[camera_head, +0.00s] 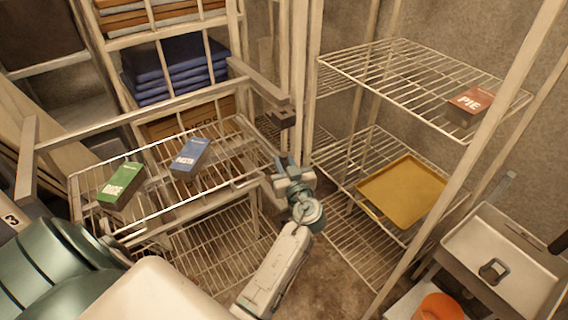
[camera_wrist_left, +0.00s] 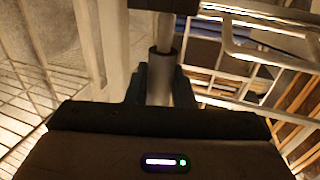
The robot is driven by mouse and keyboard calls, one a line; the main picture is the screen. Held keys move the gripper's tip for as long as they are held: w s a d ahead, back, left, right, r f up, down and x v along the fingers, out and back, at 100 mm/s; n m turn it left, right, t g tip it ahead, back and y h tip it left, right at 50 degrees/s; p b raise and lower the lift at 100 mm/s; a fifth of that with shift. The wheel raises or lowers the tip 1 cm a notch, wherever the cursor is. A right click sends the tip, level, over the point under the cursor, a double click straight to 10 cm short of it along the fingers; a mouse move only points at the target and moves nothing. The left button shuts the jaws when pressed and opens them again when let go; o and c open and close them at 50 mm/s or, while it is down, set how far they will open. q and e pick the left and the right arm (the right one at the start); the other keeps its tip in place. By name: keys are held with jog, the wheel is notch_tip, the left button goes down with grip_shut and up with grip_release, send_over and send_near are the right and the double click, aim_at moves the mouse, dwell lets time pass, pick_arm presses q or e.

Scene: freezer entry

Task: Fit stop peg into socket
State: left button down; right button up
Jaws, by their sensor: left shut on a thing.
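My left gripper (camera_head: 285,162) is at the middle of the head view, just below a small dark block (camera_head: 283,117) under the end of a pale rail. In the left wrist view, my left gripper (camera_wrist_left: 160,88) is shut on a grey metal peg (camera_wrist_left: 161,64), which stands between the two dark fingers. A thinner, lighter shaft shows above the peg's thicker part and runs out of the top of the view. The peg is too small to make out in the head view. I cannot tell whether the dark block is the socket or whether the peg touches it. My right gripper is not in view.
A pale rail frame (camera_head: 130,113) borders a wire shelf with a green box (camera_head: 121,186) and a blue box (camera_head: 190,158). At the right, wire racks hold a brown PIE box (camera_head: 469,106) and a yellow tray (camera_head: 402,190).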

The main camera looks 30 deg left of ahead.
pick_arm(q)
jog(key=shift+f+b, duration=1.5)
jog(key=shift+b, duration=0.9)
dwell(1.9)
dwell(0.4)
jog(key=c, duration=1.2)
grip_release()
jog(key=shift+o, duration=0.2)
